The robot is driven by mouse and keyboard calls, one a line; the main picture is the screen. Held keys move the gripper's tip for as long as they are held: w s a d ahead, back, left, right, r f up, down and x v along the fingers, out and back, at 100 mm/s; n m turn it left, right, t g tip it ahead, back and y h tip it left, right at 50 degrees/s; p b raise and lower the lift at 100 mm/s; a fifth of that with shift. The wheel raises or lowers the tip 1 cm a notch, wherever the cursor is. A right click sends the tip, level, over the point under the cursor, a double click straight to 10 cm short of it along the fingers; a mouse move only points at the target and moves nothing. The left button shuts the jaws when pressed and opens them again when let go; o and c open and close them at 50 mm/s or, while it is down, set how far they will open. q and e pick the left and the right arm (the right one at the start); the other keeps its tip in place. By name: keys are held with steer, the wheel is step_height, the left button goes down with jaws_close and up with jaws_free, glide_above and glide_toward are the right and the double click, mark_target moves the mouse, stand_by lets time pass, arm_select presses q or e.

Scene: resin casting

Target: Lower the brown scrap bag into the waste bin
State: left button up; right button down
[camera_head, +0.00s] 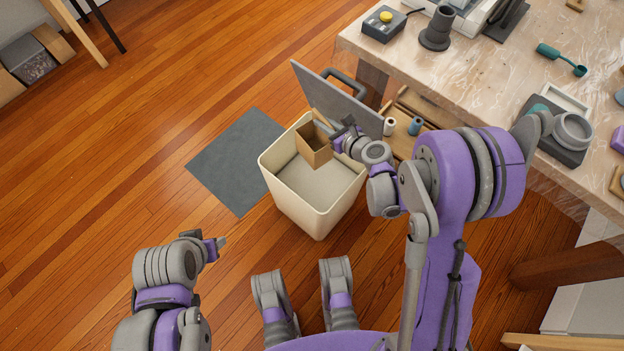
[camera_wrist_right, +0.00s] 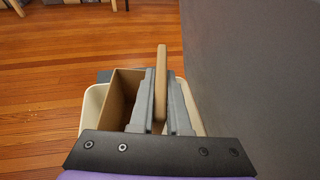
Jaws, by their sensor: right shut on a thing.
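The brown scrap bag (camera_head: 313,150) is an open-topped box-like paper bag, held over the open mouth of the waste bin. My right gripper (camera_head: 338,131) is shut on the bag's upper edge. In the right wrist view the bag (camera_wrist_right: 124,95) shows beside the two fingers (camera_wrist_right: 160,105), with a brown upright strip between them. The cream waste bin (camera_head: 316,205) stands on the floor, its grey lid (camera_head: 335,95) raised at the back. The bin's rim (camera_wrist_right: 93,105) also shows in the right wrist view. My left gripper (camera_head: 221,242) is low at the left, away from the bin; its finger gap is too small to read.
A plastic-covered workbench (camera_head: 480,75) stands at the right with casting tools on it. A wooden tray (camera_head: 410,137) with small spools lies under its edge, near the bin. A grey mat (camera_head: 235,165) lies left of the bin.

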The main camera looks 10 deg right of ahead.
steer(key=shift+f, duration=0.1)
steer(key=shift+f+b, duration=2.7)
steer(key=shift+b, duration=0.05)
step_height(320, 180, down, 11)
stand_by(0.4)
steer(key=shift+f, duration=1.75)
stand_by(1.0)
steer(key=c, duration=0.8)
jaws_free()
